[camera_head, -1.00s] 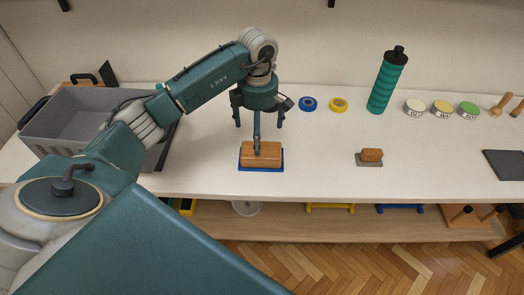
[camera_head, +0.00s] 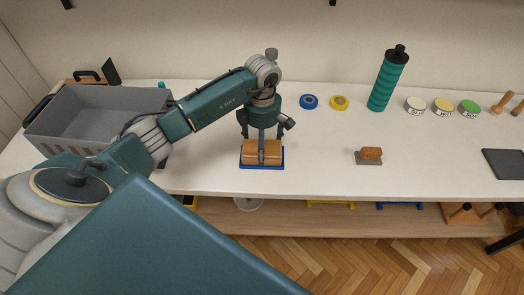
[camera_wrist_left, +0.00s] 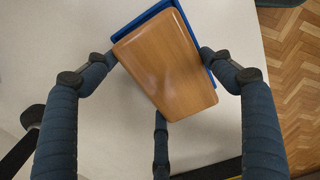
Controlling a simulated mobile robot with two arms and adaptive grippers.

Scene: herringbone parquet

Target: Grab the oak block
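The oak block (camera_head: 274,147) is a light brown wooden block with rounded edges. It lies on a blue tray (camera_head: 247,166) near the front of the white table. My left gripper (camera_head: 263,143) is down at the block from above. In the left wrist view, the block (camera_wrist_left: 170,65) fills the space between the fingers of the gripper (camera_wrist_left: 160,57). The fingertips meet its edges on the left, the right and the near side. The block still rests at the tray; the tray's blue rim (camera_wrist_left: 140,20) shows beside it. My right gripper is not in view.
A grey crate (camera_head: 75,147) stands on the left. Blue tape (camera_head: 309,102), yellow tape (camera_head: 339,103), a green bottle (camera_head: 387,82) and several labelled tins (camera_head: 442,106) stand behind to the right. A small brown block (camera_head: 371,153) sits on a grey base.

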